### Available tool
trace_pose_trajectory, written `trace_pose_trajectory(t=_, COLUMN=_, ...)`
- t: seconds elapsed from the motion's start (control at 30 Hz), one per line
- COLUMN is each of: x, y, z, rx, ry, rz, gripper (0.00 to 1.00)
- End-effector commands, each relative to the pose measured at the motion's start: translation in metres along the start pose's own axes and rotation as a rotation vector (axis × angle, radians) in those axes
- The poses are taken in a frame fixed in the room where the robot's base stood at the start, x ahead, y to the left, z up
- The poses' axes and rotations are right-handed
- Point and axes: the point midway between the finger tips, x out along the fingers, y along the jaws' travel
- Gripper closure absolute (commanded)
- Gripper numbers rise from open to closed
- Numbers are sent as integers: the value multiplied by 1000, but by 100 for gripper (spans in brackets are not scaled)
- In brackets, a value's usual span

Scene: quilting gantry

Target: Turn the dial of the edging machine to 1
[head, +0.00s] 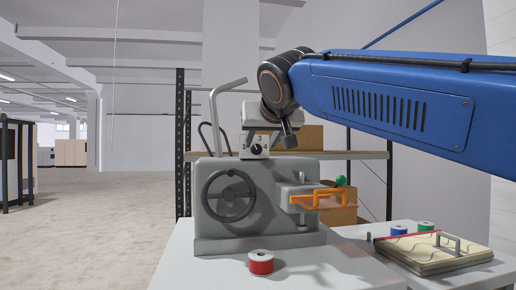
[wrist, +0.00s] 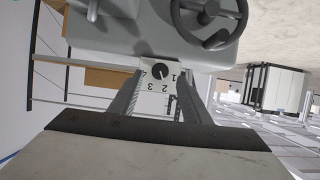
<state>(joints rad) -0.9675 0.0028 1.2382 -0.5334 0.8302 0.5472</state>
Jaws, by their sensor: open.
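The grey edging machine (head: 262,190) stands on a light table, with a black handwheel on its front. Its dial (wrist: 160,72) is a round black knob on a white plate with numerals 1 to 4, upside down in the wrist view. The pale mark on the knob seems to point toward the 1 and 2 side, but it is too small to be sure. The dial also shows in the head view (head: 256,150). My gripper (wrist: 163,85) is open, with one finger on each side of the dial plate. I cannot tell whether a finger touches anything.
A red spool (head: 261,262) stands on the table before the machine. An orange clamp-like part (head: 318,198) juts from the machine's right side. A side table at right holds a fabric stack (head: 435,253), blue and green spools. A shelf rack (head: 180,145) stands behind.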

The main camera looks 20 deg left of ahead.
Motion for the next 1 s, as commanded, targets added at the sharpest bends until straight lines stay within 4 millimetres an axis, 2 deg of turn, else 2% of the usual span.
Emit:
trace_pose_trajectory(t=0.1, x=20, y=0, z=0, rx=1, ry=0, rz=0, gripper=57)
trace_pose_trajectory(t=0.3, x=42, y=0, z=0, rx=0, ry=-1, rz=0, gripper=57)
trace_pose_trajectory(t=0.47, x=50, y=0, z=0, rx=0, ry=0, rz=-1, gripper=57)
trace_pose_trajectory(t=0.73, x=50, y=0, z=0, rx=0, ry=0, rz=-1, gripper=57)
trace_pose_trajectory(t=0.77, x=50, y=0, z=0, rx=0, ry=0, rz=-1, gripper=61)
trace_pose_trajectory(t=0.9, x=50, y=0, z=0, rx=0, ry=0, rz=-1, gripper=95)
trace_pose_trajectory(t=1.0, x=50, y=0, z=0, rx=0, ry=0, rz=-1, gripper=96)
